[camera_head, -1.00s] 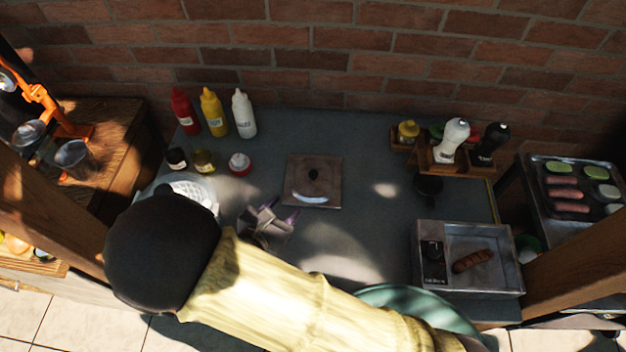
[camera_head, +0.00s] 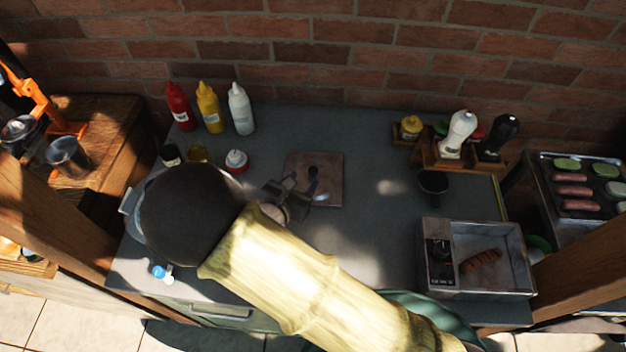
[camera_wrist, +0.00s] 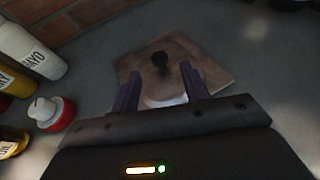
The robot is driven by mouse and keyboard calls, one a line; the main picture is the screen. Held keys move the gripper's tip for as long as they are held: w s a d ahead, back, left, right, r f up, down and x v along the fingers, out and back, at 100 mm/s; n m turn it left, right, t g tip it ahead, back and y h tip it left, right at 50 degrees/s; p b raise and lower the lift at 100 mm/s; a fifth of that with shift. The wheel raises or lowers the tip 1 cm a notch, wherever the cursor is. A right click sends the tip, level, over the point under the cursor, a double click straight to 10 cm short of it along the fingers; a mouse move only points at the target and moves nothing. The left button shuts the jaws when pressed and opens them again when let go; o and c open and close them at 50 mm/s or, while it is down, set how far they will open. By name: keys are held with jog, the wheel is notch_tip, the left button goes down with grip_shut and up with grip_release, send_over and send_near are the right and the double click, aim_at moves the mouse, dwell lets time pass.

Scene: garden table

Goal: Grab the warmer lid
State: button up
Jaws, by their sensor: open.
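The warmer lid (camera_head: 328,170) looks like a flat, square, brownish metal plate with a dark knob (camera_wrist: 160,60) in its middle. It lies on the grey table near the centre of the head view, and it also shows in the wrist view (camera_wrist: 205,75). My gripper (camera_head: 302,181) is open and empty, over the near-left part of the lid. In the wrist view my gripper (camera_wrist: 160,90) has its two purple fingers apart, with the knob showing between and beyond their tips. I cannot tell the exact height above the lid.
Red, yellow and white squeeze bottles (camera_head: 240,110) stand at the back left, with a red-and-white small bottle (camera_head: 236,161) nearer. A metal tray with a sausage (camera_head: 510,235) is at right. A wooden caddy (camera_head: 440,155) holds shakers behind it.

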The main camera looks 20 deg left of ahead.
aim_at(312, 171)
jog(key=shift+x, duration=0.95)
jog(key=shift+w+f, duration=0.1)
jog(key=shift+w, duration=0.1)
jog(key=b+x, duration=0.2)
jog(key=x, duration=0.3)
jog(key=shift+a, duration=0.1)
jog(key=shift+c, duration=0.3)
grip_shut()
